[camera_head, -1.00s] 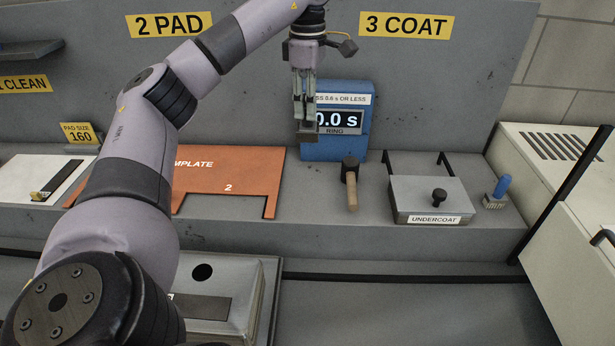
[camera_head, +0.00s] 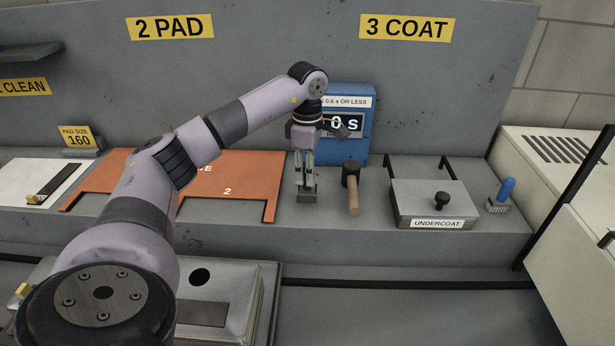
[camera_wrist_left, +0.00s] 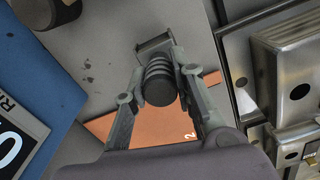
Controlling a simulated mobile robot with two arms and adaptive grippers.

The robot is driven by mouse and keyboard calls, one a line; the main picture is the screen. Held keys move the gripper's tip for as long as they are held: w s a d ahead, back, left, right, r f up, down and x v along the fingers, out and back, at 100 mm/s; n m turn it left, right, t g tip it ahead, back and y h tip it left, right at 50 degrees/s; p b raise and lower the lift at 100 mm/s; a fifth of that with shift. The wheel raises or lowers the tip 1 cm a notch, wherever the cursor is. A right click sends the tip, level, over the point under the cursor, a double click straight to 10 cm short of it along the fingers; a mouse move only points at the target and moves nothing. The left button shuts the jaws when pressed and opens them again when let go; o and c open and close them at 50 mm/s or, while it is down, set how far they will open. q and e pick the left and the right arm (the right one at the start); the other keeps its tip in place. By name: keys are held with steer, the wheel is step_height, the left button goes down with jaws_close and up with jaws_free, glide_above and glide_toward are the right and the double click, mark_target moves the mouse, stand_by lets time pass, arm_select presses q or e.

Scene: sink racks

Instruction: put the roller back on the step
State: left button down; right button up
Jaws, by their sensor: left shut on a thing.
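My left gripper (camera_head: 306,180) is shut on the roller and points down over the grey step (camera_head: 330,222). The roller (camera_head: 307,196) shows as a small grey piece below the fingertips, at or just above the step; I cannot tell whether it touches. In the left wrist view the roller (camera_wrist_left: 158,88) has a dark ribbed grip between the fingers (camera_wrist_left: 160,80) and a grey end beyond them. My right gripper is not in view.
A mallet (camera_head: 351,185) with a wooden handle lies just right of the roller. An orange template (camera_head: 245,170) is on the left, a blue timer box (camera_head: 350,95) behind. An undercoat tray (camera_head: 415,200) and a blue-handled brush (camera_head: 502,193) are further right.

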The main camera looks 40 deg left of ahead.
arm_select(q)
step_height(320, 180, down, 2)
steer(key=shift+f, duration=0.1)
steer(key=shift+f, duration=0.15)
steer(key=c, duration=1.3)
jaws_free()
steer(key=shift+c, duration=0.2)
step_height(320, 180, up, 11)
steer(key=shift+r+b, duration=0.2)
steer(key=shift+b, duration=0.5)
steer(key=shift+r, duration=0.45)
